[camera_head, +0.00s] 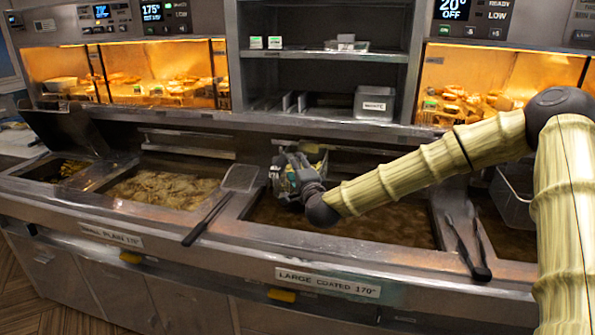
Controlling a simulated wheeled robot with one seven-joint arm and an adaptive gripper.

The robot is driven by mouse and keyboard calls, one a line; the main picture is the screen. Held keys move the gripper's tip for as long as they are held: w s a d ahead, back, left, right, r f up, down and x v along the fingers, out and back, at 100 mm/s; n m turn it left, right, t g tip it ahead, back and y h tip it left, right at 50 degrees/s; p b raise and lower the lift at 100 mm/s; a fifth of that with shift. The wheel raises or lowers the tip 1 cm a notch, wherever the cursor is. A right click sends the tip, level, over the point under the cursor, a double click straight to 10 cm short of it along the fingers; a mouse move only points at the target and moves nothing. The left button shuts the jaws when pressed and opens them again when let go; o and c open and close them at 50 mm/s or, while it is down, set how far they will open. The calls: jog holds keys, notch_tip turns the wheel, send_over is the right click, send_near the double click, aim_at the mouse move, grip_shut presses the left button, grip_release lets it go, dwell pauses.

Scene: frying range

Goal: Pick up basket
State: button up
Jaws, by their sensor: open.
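A grey metal basket (512,203) sits at the right end of the fryer counter, over the rightmost vat. My arm hides part of its right side. My gripper (280,172) is over the back left of the large vat labelled "LARGE COATED 170°", well to the left of the basket. It is open, and I see nothing held in it. Its fingers are small and partly blurred against the dark vat, so their exact direction is hard to tell.
A skimmer (222,204) with a long handle lies across the divider left of my gripper. Dark tongs (464,245) lie at the large vat's right edge. The left vat (160,188) holds pale frothy oil. Shelves and lit food cabinets (150,75) stand behind.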

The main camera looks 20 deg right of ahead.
jog(key=w+p, duration=0.3)
jog(key=w, duration=0.3)
jog(key=shift+w+a, duration=0.1)
jog(key=shift+c, duration=0.4)
grip_shut()
